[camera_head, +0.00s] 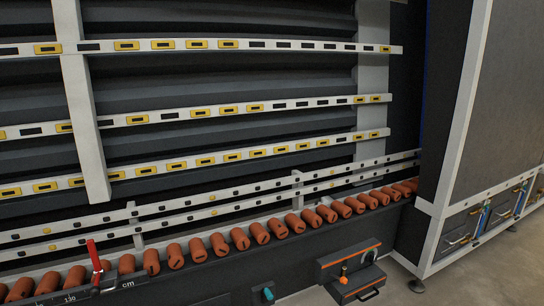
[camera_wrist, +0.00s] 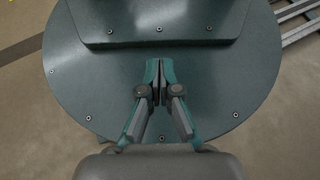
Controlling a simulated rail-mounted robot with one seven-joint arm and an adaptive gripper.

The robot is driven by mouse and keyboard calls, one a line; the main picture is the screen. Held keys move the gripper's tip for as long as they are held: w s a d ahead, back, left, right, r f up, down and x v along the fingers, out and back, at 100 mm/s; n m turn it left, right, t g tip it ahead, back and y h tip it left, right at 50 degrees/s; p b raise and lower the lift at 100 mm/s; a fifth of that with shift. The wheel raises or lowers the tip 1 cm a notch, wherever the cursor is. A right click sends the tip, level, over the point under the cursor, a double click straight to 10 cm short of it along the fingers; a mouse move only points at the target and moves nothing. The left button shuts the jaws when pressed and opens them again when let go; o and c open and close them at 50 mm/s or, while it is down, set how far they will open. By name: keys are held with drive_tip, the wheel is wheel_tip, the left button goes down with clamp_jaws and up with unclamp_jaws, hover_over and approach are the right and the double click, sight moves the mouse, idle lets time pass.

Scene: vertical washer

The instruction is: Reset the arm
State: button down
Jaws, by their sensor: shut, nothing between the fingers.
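My gripper (camera_wrist: 158,72) shows in the wrist view, with its two dark and teal fingers shut together and nothing between them. It is above a round dark-green plate (camera_wrist: 85,95) with several small screws around its rim. I cannot tell whether the fingertips touch the plate. My gripper does not show in the head view.
The head view shows the washer with white rails (camera_head: 230,107) and a row of orange-brown rollers (camera_head: 261,233). A red lever (camera_head: 94,258) stands at the lower left. A dark box with orange trim (camera_head: 352,268) sits low in front. A grey cabinet (camera_head: 505,110) stands at right. Bare floor (camera_head: 470,275) shows below.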

drive_tip(key=w+r+t+p, duration=0.5)
drive_tip(key=r+p, duration=0.7)
drive_tip(key=p, duration=0.6)
drive_tip(key=shift+w+r, duration=0.3)
drive_tip(key=shift+w, duration=0.55)
